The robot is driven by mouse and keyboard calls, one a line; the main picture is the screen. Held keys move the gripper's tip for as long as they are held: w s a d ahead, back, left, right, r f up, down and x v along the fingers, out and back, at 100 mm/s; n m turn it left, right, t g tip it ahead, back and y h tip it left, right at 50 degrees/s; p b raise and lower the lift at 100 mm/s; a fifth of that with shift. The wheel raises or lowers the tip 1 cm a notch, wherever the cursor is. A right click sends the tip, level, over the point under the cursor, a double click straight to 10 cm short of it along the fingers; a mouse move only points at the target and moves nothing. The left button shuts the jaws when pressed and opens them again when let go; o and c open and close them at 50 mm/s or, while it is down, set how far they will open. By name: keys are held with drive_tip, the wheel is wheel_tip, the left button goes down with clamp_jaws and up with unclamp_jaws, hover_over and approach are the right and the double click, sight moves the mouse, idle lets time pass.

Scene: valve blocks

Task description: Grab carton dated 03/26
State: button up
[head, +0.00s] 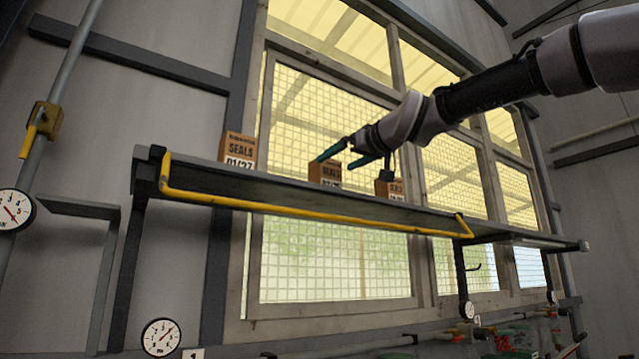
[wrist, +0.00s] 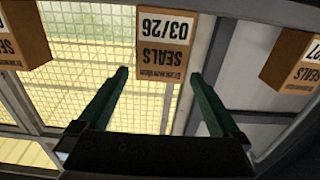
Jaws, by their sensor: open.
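The carton marked SEALS 03/26 (wrist: 164,35) appears upside down at the top middle of the wrist view, its label facing my gripper (wrist: 160,76). In the head view it is the middle carton (head: 322,174) on the shelf (head: 290,200), its date partly hidden by the shelf edge. My gripper (head: 343,156) is open and empty, just in front of the carton. In the wrist view the fingertips lie either side of the carton's near end. I cannot tell whether they reach past its front face.
A carton marked 01/27 (head: 238,150) stands to the left on the shelf, and another carton (head: 388,189) to the right, its date not readable. A yellow rail (head: 310,211) runs along the shelf front. A mesh window (head: 330,270) is behind.

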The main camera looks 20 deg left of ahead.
drive_tip(key=x, duration=0.9)
drive_tip(key=shift+w+a, duration=0.25)
drive_tip(key=shift+a, duration=0.05)
drive_tip(key=c, duration=1.4)
drive_tip(key=shift+r, duration=0.15)
